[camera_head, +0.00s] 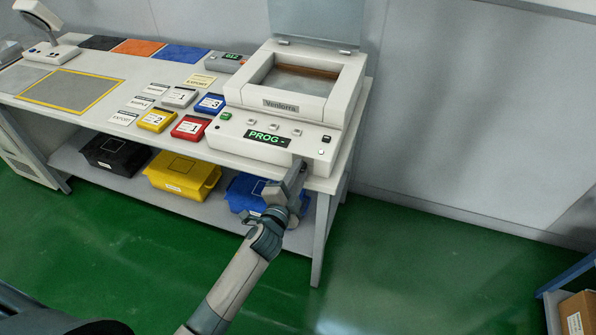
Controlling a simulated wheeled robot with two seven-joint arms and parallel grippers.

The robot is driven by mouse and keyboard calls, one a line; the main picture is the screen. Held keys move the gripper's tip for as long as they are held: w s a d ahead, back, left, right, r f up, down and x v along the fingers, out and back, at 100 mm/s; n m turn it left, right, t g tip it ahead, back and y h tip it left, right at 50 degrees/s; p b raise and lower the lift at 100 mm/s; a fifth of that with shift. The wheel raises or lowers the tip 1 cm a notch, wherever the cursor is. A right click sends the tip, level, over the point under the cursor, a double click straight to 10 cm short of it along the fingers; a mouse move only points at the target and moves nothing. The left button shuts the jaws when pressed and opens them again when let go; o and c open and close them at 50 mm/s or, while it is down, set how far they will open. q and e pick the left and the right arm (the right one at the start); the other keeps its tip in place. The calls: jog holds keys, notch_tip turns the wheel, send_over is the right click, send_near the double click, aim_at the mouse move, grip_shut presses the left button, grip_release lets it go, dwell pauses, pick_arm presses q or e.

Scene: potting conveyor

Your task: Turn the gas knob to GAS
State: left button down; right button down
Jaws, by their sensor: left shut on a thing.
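A white machine (285,110) stands at the right end of the bench, with its lid up. Its sloping front panel has a dark display (267,138) reading "PROG -" in green. My left gripper (298,168) reaches up from below to the front of this panel, right of the display. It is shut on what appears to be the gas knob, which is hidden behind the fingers. I cannot read the knob's setting or any GAS mark. My right gripper is not in view.
A green button (225,116) and a dark switch (326,139) sit on the panel. Red (190,127), yellow and blue numbered blocks and label cards lie left of the machine. Black, yellow (183,174) and blue bins stand on the shelf below.

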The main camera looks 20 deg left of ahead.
pick_arm(q)
jog(key=shift+m, duration=1)
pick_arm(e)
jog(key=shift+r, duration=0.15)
pick_arm(q)
jog(key=c, duration=1.5)
grip_release()
jog(key=shift+d, duration=0.1)
jog(key=shift+c, duration=0.2)
jog(key=shift+s, duration=0.15)
jog(key=s+b, duration=0.3)
jog(key=s, duration=1.4)
jog(key=shift+a+r+b, duration=0.3)
jog(key=shift+r, duration=0.1)
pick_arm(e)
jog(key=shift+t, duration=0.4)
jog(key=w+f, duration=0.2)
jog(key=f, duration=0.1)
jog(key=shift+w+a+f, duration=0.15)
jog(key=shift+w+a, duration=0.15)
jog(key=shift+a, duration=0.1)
